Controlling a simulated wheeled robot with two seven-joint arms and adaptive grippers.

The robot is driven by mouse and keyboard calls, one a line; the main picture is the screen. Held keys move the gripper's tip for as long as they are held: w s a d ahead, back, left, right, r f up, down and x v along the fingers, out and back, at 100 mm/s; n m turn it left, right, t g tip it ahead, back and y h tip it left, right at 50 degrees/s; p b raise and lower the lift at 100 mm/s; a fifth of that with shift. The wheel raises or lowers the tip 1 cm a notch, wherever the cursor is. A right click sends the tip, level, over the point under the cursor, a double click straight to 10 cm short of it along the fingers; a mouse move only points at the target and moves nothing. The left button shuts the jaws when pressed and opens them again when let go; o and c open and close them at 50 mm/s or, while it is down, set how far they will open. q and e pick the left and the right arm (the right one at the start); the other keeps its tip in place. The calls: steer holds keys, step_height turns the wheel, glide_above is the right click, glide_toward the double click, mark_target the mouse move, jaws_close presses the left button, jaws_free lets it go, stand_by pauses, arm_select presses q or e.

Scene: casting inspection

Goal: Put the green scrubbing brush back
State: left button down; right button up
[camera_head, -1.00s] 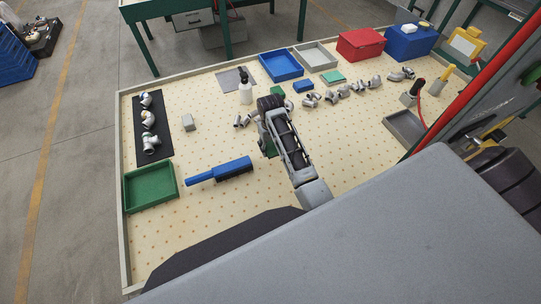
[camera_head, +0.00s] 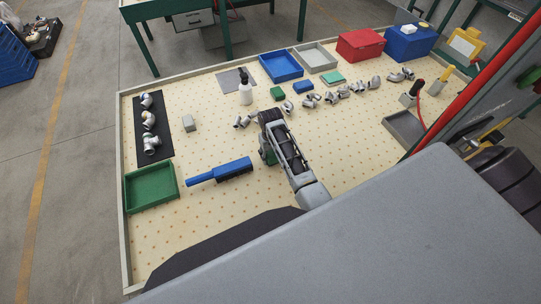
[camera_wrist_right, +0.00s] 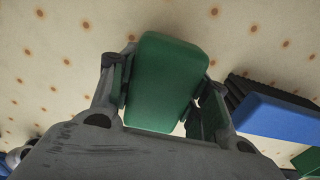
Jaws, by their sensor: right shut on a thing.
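My right gripper (camera_head: 266,150) is over the middle of the pegboard table in the head view. In the right wrist view my right gripper (camera_wrist_right: 163,95) is shut on a green block with rounded corners, which I take as the green scrubbing brush (camera_wrist_right: 166,78). A finger lies on each side of it. Its underside is hidden, and I cannot tell whether it touches the table. In the head view the arm mostly covers it, and only a sliver of green shows. My left gripper is not in view.
A blue brush (camera_head: 232,169) lies left of the gripper, with a green tray (camera_head: 128,190) beyond it. Grey pipe fittings (camera_head: 242,122), a white bottle (camera_head: 245,94) and a small green block (camera_head: 277,93) are behind. Blue (camera_head: 300,73) and grey (camera_head: 331,62) trays line the back.

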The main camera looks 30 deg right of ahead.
mark_target(270, 152)
steer(key=shift+f, duration=0.25)
steer(key=shift+f, duration=0.35)
steer(key=o, duration=1)
steer(key=shift+r, duration=0.1)
steer(key=shift+a+r+b, duration=0.1)
steer(key=shift+r+b, duration=0.7)
steer(key=shift+r, duration=6.15)
